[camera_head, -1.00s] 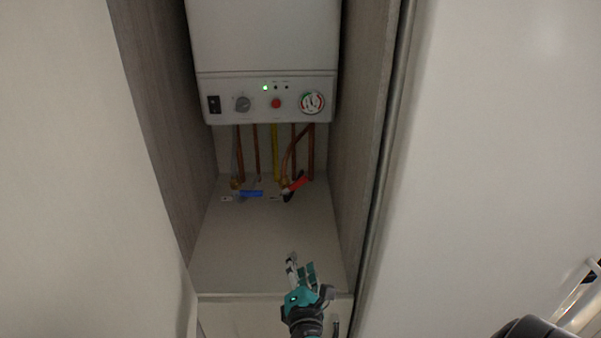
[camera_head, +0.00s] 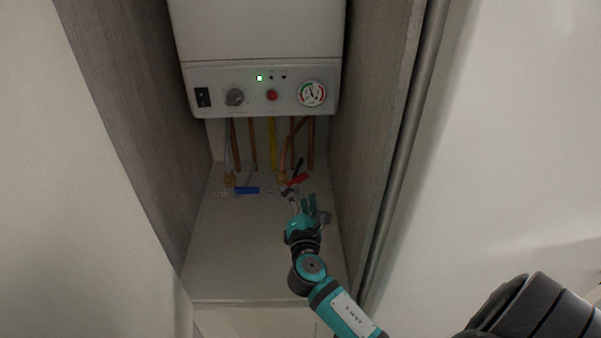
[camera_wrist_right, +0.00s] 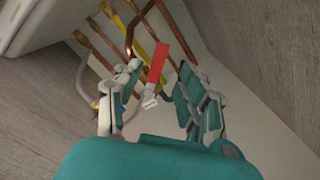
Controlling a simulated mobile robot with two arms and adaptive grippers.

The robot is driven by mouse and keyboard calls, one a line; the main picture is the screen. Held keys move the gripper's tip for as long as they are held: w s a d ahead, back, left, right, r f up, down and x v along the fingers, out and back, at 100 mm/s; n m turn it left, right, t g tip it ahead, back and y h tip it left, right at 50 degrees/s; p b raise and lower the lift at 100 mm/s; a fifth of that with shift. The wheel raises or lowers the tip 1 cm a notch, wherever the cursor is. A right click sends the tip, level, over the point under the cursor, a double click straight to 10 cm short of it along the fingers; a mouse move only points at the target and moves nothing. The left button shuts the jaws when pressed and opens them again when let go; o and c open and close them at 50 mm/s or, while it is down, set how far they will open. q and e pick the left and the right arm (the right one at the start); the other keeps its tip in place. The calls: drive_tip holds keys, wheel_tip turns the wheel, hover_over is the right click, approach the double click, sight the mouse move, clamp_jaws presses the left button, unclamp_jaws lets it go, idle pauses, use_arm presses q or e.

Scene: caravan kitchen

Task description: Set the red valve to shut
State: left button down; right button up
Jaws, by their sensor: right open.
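The red valve handle (camera_head: 296,180) sits low among the pipes under the boiler, at the back of the cupboard floor. In the wrist view the red handle (camera_wrist_right: 157,62) shows between the two fingers, lying lengthwise, with a metal tip toward me. My right gripper (camera_head: 305,203) is open just in front of the red handle. In the wrist view its fingers (camera_wrist_right: 155,95) are apart on either side of the handle's near end. I cannot tell whether they touch it. The valve body is partly hidden behind the fingers. My left gripper is not in view.
A blue valve handle (camera_head: 246,190) lies left of the red one. Copper pipes (camera_head: 252,145) and a yellow pipe (camera_head: 272,145) run up to the white boiler (camera_head: 258,30). Wood-grain walls (camera_head: 375,110) close in both sides. The cupboard floor (camera_head: 235,260) is clear.

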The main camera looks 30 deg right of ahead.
sight(300, 181)
drive_tip(key=p+x, duration=0.1)
drive_tip(key=x, duration=0.6)
drive_tip(key=shift+w, duration=0.15)
drive_tip(key=shift+w+d, duration=0.2)
drive_tip(key=shift+w, duration=0.05)
drive_tip(key=shift+c, duration=0.2)
clamp_jaws()
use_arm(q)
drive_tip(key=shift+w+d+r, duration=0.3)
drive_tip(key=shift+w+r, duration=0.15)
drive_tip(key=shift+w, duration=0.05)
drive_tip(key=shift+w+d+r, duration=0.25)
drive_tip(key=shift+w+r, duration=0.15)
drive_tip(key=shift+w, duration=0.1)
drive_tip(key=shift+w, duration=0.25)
use_arm(e)
drive_tip(key=shift+w+f, duration=0.1)
drive_tip(key=shift+f, duration=0.1)
